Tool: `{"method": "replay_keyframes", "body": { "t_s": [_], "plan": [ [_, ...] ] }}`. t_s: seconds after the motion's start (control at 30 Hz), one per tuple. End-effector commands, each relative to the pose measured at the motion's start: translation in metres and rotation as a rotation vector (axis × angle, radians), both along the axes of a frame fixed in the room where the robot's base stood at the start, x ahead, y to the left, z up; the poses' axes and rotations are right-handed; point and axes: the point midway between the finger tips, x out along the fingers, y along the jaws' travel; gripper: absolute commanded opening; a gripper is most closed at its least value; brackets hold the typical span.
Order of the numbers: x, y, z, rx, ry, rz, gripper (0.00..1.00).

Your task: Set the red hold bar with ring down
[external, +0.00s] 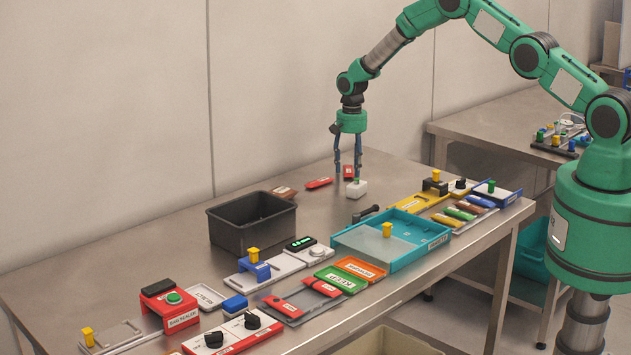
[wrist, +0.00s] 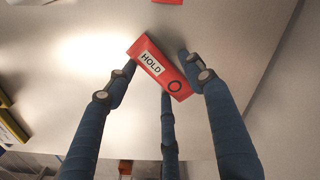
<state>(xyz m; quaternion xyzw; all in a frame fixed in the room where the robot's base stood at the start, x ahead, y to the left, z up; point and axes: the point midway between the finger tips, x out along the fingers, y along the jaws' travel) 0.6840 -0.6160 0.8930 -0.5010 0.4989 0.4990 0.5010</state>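The red hold bar with ring (wrist: 160,68) lies tilted in the wrist view, with a white HOLD label and a black ring near its lower right end. My gripper (wrist: 157,70) has its fingers around the bar. The left and lower fingertips meet its edge; the right finger appears slightly apart from it. In the external view my gripper (external: 348,176) points down near the back of the table, with the red bar (external: 348,171) between its fingers. Whether the fingers press on the bar, and whether it touches the table, I cannot tell.
On the metal table (external: 300,225), another red bar (external: 319,183) lies left of my gripper. A black bin (external: 252,222) is further left, a teal tray (external: 391,243) nearer the front.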

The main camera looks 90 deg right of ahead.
Motion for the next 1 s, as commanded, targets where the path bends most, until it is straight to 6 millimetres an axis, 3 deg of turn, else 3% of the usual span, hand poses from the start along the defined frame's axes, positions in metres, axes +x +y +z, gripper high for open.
{"method": "replay_keyframes", "body": {
  "t_s": [0.57, 1.0],
  "plan": [
    [0.000, 0.000, 0.012, -0.001, -0.001, 0.000, 0.55],
    [0.000, 0.000, 0.071, -0.001, -0.001, 0.000, 0.55]
  ]
}}
